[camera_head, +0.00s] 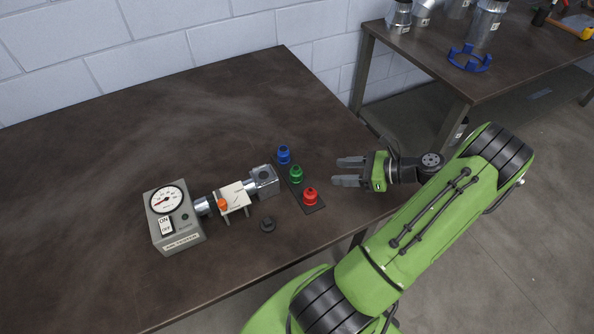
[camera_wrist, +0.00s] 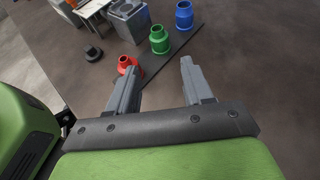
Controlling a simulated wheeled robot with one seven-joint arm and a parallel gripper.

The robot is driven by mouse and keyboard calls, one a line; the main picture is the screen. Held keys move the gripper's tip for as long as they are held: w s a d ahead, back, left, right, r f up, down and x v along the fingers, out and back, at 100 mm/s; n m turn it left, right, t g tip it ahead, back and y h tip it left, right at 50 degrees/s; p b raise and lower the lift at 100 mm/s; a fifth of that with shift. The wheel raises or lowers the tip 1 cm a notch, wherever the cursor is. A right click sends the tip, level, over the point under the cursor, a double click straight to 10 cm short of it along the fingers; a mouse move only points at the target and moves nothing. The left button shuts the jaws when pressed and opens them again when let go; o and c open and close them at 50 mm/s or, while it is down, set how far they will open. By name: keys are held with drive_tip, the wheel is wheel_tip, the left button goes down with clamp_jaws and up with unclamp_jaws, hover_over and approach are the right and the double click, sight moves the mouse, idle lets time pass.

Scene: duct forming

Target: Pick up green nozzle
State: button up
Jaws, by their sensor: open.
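The green nozzle (camera_head: 296,174) stands upright in the middle of a dark strip holder (camera_head: 311,207) on the table, between a blue nozzle (camera_head: 284,155) and a red nozzle (camera_head: 310,196). In the wrist view the green nozzle (camera_wrist: 159,40) stands beyond my fingertips, about midway between them. The red nozzle (camera_wrist: 127,64) is partly hidden by my left finger there, and the blue nozzle (camera_wrist: 184,15) is at the top. My gripper (camera_head: 335,171) is open and empty, to the right of the strip and apart from it. Its two fingers (camera_wrist: 157,68) point toward the nozzles.
A gauge box (camera_head: 178,222) with a dial joins a pipe, a white stand (camera_head: 235,198) and a grey square duct piece (camera_head: 263,181) left of the strip. A small black part (camera_head: 267,224) lies in front. A second table (camera_head: 440,62) stands behind right.

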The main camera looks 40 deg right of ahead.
sight(301, 171)
drive_tip(key=b+x, duration=0.2)
drive_tip(key=x, duration=1)
drive_tip(key=shift+w+a+f+b, duration=0.1)
drive_tip(key=shift+w+a+b, duration=0.15)
drive_tip(key=shift+b, duration=0.1)
drive_tip(key=shift+d, duration=0.1)
drive_tip(key=c, duration=0.8)
